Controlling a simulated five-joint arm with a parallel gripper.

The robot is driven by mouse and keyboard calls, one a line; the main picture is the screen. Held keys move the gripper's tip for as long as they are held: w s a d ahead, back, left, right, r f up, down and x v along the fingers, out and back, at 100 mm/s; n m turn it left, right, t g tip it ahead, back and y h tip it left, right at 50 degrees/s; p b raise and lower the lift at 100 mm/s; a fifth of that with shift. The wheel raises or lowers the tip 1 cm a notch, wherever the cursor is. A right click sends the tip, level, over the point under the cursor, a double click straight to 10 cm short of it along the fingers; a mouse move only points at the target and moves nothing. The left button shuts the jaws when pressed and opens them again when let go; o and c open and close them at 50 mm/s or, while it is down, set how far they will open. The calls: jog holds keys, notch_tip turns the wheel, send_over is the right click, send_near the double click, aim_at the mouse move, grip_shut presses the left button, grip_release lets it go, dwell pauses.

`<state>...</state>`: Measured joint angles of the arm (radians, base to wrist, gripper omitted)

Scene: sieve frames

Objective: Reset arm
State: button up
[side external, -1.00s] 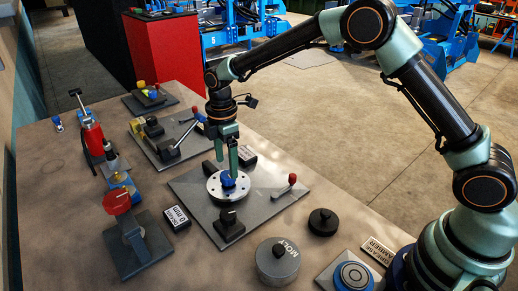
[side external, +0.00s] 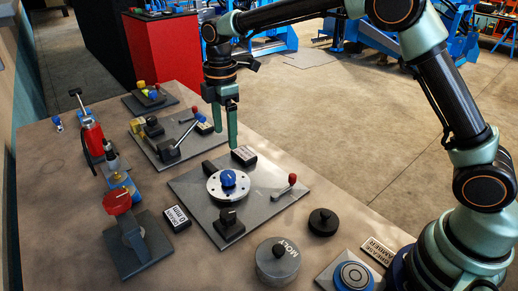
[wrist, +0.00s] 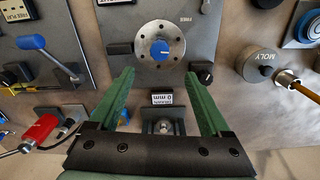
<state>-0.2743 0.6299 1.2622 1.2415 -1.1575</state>
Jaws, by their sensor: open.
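My gripper (side external: 225,122) hangs above the bench, fingers pointing down, open and empty. It is above and apart from the blue knob (side external: 228,177) on the silver dial disc (side external: 215,188). In the wrist view the two green fingers of my gripper (wrist: 166,100) are spread, with nothing between them. The same blue knob (wrist: 161,50) and dial disc (wrist: 150,38) lie beyond the fingertips.
The dial's grey plate (side external: 262,206) also carries a red-tipped lever (side external: 292,179). A plate with a blue-tipped lever (side external: 190,130) stands behind. A MOLY tin (side external: 277,262), a black round lid (side external: 323,222) and a red valve (side external: 117,201) stand nearer. The space above the bench is free.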

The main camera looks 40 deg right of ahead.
jog(key=s+d+r+m+t, duration=0.2)
jog(key=s+d+r+m, duration=0.25)
jog(key=r, duration=0.25)
jog(key=s+d+m+t, duration=0.1)
jog(key=s+d+m, duration=0.3)
jog(key=s+m, duration=0.2)
jog(key=s+d+m+t, duration=0.2)
jog(key=s+d+m, duration=0.3)
jog(key=s, duration=0.4)
jog(key=shift+s+r+m+t, duration=0.3)
jog(key=shift+s+r+m, duration=0.1)
jog(key=shift+m, duration=0.05)
